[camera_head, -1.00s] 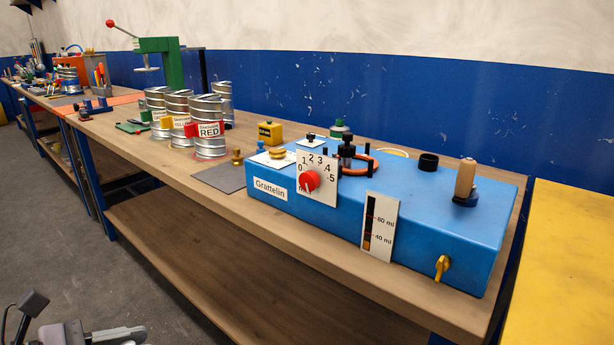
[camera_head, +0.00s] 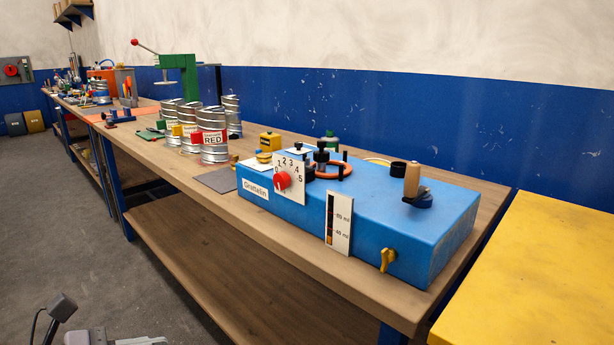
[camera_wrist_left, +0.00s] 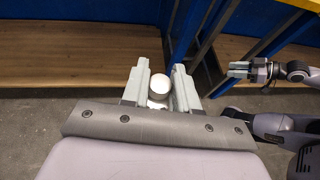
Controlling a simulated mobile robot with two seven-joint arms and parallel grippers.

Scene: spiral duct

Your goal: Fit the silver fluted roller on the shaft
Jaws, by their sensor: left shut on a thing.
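In the left wrist view my left gripper (camera_wrist_left: 160,92) is shut on a pale, shiny cylindrical piece (camera_wrist_left: 161,84). It looks like the silver roller; its flutes cannot be made out, and its lower part is partly hidden between the fingers. In the head view only part of my left wrist shows at the bottom left edge. My right gripper (camera_wrist_left: 240,70) shows at the right of the left wrist view, apart from the held piece; its jaw opening is unclear. The blue Grattelin machine (camera_head: 290,225) stands on the bench. I cannot tell which of its upright parts is the shaft.
The machine carries a wooden handle (camera_head: 411,180), an orange ring (camera_head: 331,171) and a red dial knob (camera_head: 282,180). Silver cans (camera_head: 214,150) and a green press (camera_head: 190,80) stand farther left on the bench (camera_head: 235,250). A yellow table (camera_head: 530,270) adjoins at right. The floor before the bench is clear.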

